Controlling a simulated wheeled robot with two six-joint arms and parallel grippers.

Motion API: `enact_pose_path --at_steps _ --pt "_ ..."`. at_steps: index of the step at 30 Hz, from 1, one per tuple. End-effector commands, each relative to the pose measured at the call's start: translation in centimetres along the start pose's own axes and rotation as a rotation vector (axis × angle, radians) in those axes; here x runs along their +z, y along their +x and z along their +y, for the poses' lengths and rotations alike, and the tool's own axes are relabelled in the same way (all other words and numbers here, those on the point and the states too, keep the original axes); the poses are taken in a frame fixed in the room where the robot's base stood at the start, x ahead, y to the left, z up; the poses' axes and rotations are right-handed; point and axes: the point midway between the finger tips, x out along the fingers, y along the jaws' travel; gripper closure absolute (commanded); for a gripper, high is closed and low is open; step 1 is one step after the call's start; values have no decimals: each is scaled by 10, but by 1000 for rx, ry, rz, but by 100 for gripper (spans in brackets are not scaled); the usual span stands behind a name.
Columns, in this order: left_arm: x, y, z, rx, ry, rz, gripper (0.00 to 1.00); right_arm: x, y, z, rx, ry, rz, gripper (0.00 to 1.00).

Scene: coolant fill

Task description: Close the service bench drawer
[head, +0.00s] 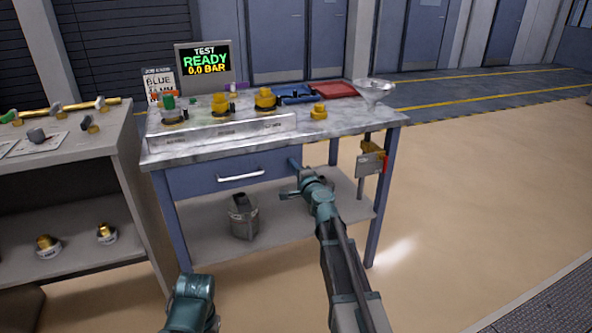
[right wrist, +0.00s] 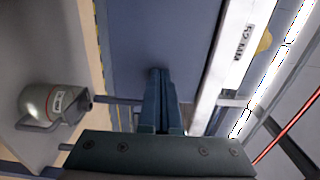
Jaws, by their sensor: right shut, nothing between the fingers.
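The service bench (head: 350,122) has a marbled top and blue legs. Its blue drawer (head: 200,180) with a pale bar handle (head: 241,176) sits just under the top. The drawer front looks almost in line with the bench edge; I cannot tell if a small gap is left. My right gripper (head: 295,166) is shut and empty at the right end of the drawer front, right of the handle. In the right wrist view its closed fingers (right wrist: 159,75) point at the blue drawer front (right wrist: 155,35); contact is unclear. My left gripper is out of view; only a teal part of my left arm shows.
A grey metal jug (head: 243,216) stands on the lower shelf and shows in the right wrist view (right wrist: 50,103). Yellow-capped fittings (head: 265,98), a red tray (head: 336,90) and a clear funnel (head: 374,92) are on the top. A grey shelf unit (head: 75,145) stands left. Floor at right is free.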

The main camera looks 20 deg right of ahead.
Motion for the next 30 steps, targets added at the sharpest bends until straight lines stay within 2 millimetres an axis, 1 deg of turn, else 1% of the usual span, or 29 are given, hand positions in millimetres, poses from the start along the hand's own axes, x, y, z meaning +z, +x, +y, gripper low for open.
enact_pose_path --at_steps 1,3,13,17,20,23,26,30 --pt "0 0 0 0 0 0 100 -1 15 0 0 0 -1 100" --pt "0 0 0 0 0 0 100 0 21 0 0 0 -1 100" --pt "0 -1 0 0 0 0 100 -1 23 -1 -1 1 1 100" --pt "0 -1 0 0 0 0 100 -1 21 -1 -1 2 1 100" --pt "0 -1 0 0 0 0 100 0 14 -1 -1 2 1 100" --pt "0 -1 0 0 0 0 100 2 2 -1 -1 2 0 100" --pt "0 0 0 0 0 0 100 4 -15 0 -1 0 -2 100" --pt "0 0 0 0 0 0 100 6 -46 0 -1 0 -2 100"
